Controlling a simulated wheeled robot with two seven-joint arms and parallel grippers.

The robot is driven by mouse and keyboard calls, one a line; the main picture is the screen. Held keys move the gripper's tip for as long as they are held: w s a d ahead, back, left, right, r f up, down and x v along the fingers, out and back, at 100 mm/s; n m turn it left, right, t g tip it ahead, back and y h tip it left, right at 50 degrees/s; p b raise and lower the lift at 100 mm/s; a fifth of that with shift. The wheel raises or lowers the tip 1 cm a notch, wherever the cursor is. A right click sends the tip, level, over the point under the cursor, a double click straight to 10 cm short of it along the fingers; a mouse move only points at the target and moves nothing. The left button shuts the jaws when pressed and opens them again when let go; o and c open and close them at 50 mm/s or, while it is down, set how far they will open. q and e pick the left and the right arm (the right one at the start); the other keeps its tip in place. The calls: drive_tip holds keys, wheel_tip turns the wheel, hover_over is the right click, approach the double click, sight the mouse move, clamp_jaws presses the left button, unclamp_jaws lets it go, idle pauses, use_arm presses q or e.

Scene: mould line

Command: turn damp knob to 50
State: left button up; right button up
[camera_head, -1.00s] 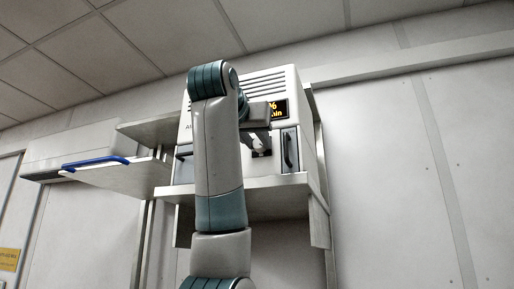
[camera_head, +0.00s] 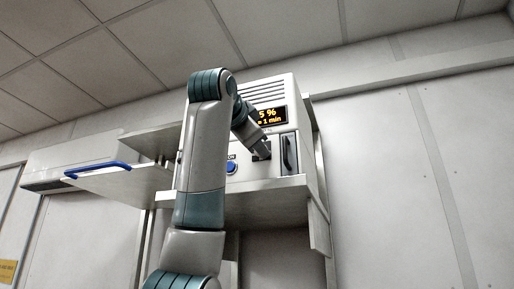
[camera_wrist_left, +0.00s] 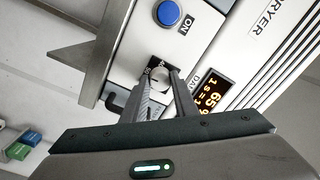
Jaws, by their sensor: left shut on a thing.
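The dryer (camera_head: 287,105) is a pale box on a metal shelf. Its lit display (camera_head: 268,115) is partly covered by my arm in the head view. The damp knob (camera_wrist_left: 160,76) is a small light knob on a dark square plate, between the blue button and the display. My left gripper (camera_wrist_left: 162,84) is shut on it, one finger on each side. In the head view my left gripper (camera_head: 261,146) reaches the panel and hides the knob. My right gripper is not in view.
A blue ON button (camera_head: 231,168) sits left of the knob. A dark handle (camera_head: 288,154) is to its right. The metal shelf (camera_head: 270,202) runs below the dryer. A side shelf with a blue-handled item (camera_head: 98,169) is at left.

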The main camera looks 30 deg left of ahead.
use_arm(q)
drive_tip(key=shift+m, duration=0.3)
drive_tip(key=o, duration=1)
drive_tip(key=shift+o, duration=0.3)
drive_tip(key=shift+d, duration=0.1)
drive_tip(key=shift+s, duration=0.1)
drive_tip(key=b+v, duration=0.7)
drive_tip(key=v, duration=1)
drive_tip(key=shift+s, duration=0.15)
drive_tip(key=shift+d+f, duration=0.1)
